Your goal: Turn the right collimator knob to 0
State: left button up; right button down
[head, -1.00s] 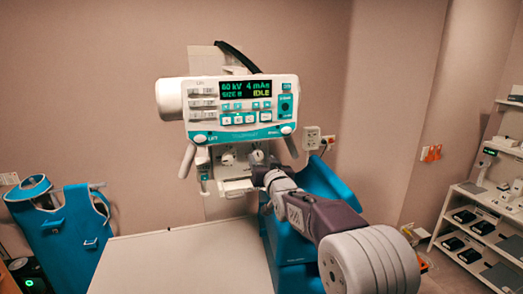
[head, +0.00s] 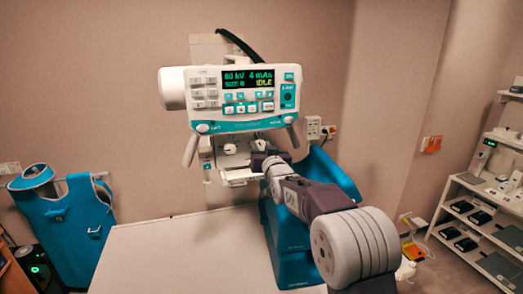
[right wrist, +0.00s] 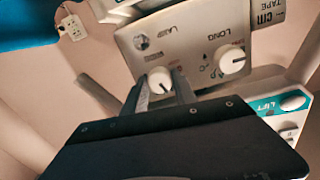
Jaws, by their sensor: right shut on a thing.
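The collimator (head: 228,160) hangs under the X-ray head and has two white knobs. In the head view the left knob (head: 229,147) is visible, and my right gripper (head: 259,150) covers the right knob. In the right wrist view, which looks roughly upside down, the right knob (right wrist: 160,80) sits between the two fingertips of my gripper (right wrist: 161,88), shut on it. The other knob (right wrist: 232,62), near the word LONG, stands free beside it. The knob's scale is partly covered and too small to read. My left gripper is not in view.
The control panel (head: 245,95) above shows 80 kV, 4 mAs and IDLE; its size line seems to read 0. A handle hangs at each side. A pale table (head: 170,260) lies below, a blue chair-like piece (head: 335,172) to the right. A blue apron (head: 70,220) stands left.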

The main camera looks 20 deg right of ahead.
jog(key=n+b, duration=0.4)
jog(key=b, duration=0.1)
jog(key=shift+f+n, duration=0.3)
jog(key=shift+n, duration=0.1)
jog(key=shift+n+b, duration=0.9)
jog(key=n+b, duration=0.2)
jog(key=n, duration=0.1)
jog(key=shift+r+n, duration=0.15)
jog(key=shift+n, duration=0.25)
jog(key=shift+r+n+y+b, duration=0.1)
jog(key=shift+n+y+b, duration=0.3)
jog(key=shift+n, duration=1.4)
jog(key=shift+d, duration=0.1)
jog(key=c, duration=1)
grip_release()
